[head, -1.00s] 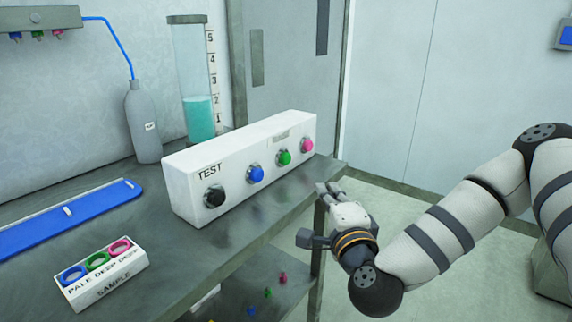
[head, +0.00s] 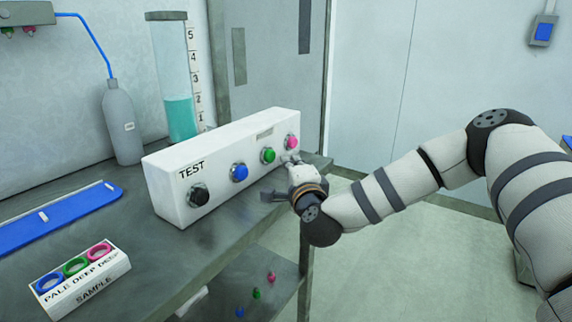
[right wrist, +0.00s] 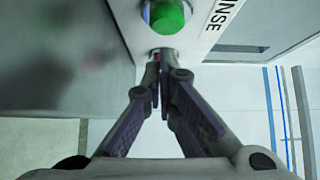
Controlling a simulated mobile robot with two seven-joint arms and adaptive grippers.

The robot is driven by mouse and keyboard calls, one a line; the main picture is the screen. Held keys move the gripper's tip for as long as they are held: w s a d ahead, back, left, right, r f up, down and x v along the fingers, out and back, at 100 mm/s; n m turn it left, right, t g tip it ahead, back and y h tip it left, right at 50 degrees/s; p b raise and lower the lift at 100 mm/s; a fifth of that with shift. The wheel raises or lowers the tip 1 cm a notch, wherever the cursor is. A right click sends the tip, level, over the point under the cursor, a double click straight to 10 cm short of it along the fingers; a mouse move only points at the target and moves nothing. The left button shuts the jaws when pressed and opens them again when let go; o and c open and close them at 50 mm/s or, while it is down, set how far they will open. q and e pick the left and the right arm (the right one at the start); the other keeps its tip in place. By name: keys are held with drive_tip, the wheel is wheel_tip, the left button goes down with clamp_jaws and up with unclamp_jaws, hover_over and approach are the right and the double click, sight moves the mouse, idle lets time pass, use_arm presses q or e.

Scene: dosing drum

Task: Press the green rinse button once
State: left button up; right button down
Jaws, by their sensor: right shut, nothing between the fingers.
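The white button box (head: 215,175), marked TEST, stands on the bench. Its front carries a black knob (head: 198,194), a blue button (head: 239,172), the green button (head: 268,155) and a pink button (head: 291,142). In the right wrist view the green button (right wrist: 167,16) is at the top edge, partly cut off, beside the word RINSE (right wrist: 222,14). My right gripper (head: 289,160) is shut and empty, close in front of the box near the green and pink buttons. In the right wrist view its fingertips (right wrist: 157,60) point just below the green button; contact cannot be told. My left gripper is not in view.
A white sample block (head: 85,285) with coloured rings and a blue tray (head: 55,219) lie on the bench (head: 150,240). A grey bottle (head: 123,125) and a cylinder of teal liquid (head: 178,110) stand behind. Small coloured pieces lie on the lower shelf (head: 265,265).

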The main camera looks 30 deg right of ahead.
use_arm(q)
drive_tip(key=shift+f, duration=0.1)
use_arm(e)
drive_tip(key=shift+w+a, duration=0.25)
drive_tip(key=shift+w, duration=0.3)
